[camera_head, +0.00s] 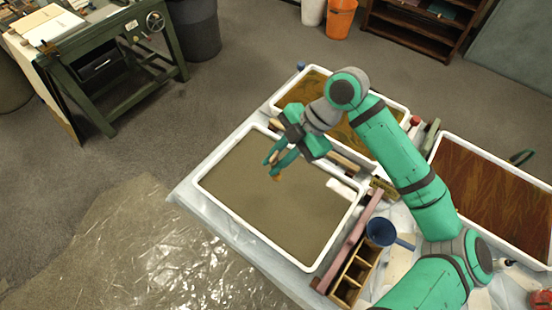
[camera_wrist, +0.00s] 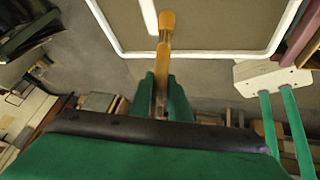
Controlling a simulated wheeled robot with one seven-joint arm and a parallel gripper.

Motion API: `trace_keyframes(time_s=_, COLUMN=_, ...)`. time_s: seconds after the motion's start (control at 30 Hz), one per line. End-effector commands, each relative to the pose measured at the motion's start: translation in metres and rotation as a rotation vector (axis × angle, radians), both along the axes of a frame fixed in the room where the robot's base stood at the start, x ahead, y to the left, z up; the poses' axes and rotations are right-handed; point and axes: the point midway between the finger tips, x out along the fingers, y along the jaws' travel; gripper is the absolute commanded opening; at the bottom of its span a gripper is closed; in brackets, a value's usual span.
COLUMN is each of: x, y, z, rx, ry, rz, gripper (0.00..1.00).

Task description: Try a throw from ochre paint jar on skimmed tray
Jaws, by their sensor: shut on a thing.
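My gripper (camera_head: 272,168) is above the left part of a white-rimmed tray with a plain grey-brown surface (camera_head: 270,205). In the wrist view my gripper (camera_wrist: 162,92) is shut on a slim tan tool (camera_wrist: 166,35), which looks like a brush with an orange-brown end. Its end shows as a small tan tip (camera_head: 276,178) below the fingers in the head view. The tool shows over the near rim of the plain tray (camera_wrist: 205,54); I cannot tell its height. No drops or marks show on the plain surface. I cannot pick out the ochre paint jar.
An ochre-patterned tray (camera_head: 303,88) lies behind, partly hidden by my arm. A red-brown patterned tray (camera_head: 495,200) is at right. A wooden compartment rack (camera_head: 356,272) and a blue cup (camera_head: 381,232) stand right of the plain tray. A green workbench (camera_head: 110,70) is at back left.

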Motion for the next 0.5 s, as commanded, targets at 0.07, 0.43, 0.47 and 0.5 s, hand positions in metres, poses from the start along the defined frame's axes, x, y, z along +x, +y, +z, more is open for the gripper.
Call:
trace_keyframes(time_s=0.07, x=0.000, y=-0.001, z=-0.004, rx=0.002, ry=0.001, rz=-0.002, gripper=0.00)
trace_keyframes(time_s=0.43, x=0.000, y=-0.001, z=-0.040, rx=0.001, ry=-0.001, rz=-0.003, gripper=0.00)
trace_keyframes(time_s=0.47, x=0.001, y=-0.001, z=-0.036, rx=0.001, ry=-0.002, rz=-0.003, gripper=0.00)
trace_keyframes(time_s=0.5, x=0.001, y=-0.001, z=-0.027, rx=-0.001, ry=-0.004, rz=-0.001, gripper=0.00)
